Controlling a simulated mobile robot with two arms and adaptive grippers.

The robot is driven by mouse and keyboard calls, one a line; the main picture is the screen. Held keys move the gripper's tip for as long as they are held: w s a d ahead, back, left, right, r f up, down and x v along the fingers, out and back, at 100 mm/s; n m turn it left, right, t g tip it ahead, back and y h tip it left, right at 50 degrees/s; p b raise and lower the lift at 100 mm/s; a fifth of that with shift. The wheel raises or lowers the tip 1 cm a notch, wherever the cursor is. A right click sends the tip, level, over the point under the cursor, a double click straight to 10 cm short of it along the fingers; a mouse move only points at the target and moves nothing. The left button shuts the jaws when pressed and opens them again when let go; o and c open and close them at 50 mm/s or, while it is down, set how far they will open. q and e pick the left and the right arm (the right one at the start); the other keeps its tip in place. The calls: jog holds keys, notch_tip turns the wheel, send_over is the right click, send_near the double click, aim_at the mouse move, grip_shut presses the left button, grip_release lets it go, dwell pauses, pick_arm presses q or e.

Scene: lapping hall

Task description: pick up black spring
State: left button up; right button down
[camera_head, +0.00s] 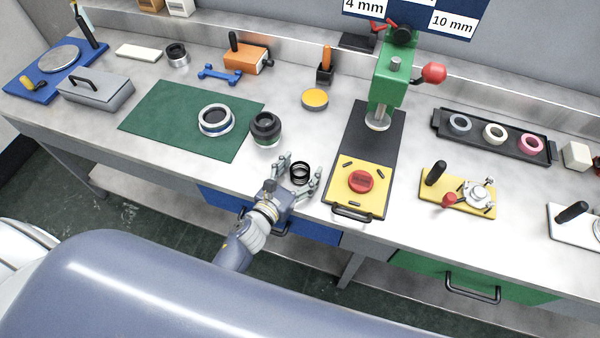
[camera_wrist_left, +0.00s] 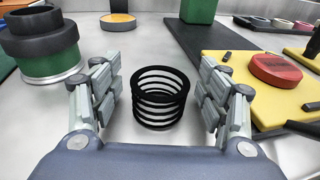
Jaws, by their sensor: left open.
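The black spring (camera_head: 300,172) stands upright on the grey bench top, near its front edge. It is a short open coil and also shows in the left wrist view (camera_wrist_left: 160,97). My left gripper (camera_head: 301,184) is open, with one finger on each side of the spring. In the left wrist view the fingers of the left gripper (camera_wrist_left: 160,95) stand apart from the coil, with bench visible in both gaps. My right gripper is in neither view.
A dark round part with a green band (camera_head: 265,129) stands left of the spring. The green press's yellow plate with a red disc (camera_head: 344,197) lies close on the right. A green mat (camera_head: 165,120) with a ring-shaped part (camera_head: 215,120) lies further left.

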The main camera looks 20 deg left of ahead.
pick_arm(q)
jog(key=c, duration=1.1)
jog(key=shift+r, duration=0.15)
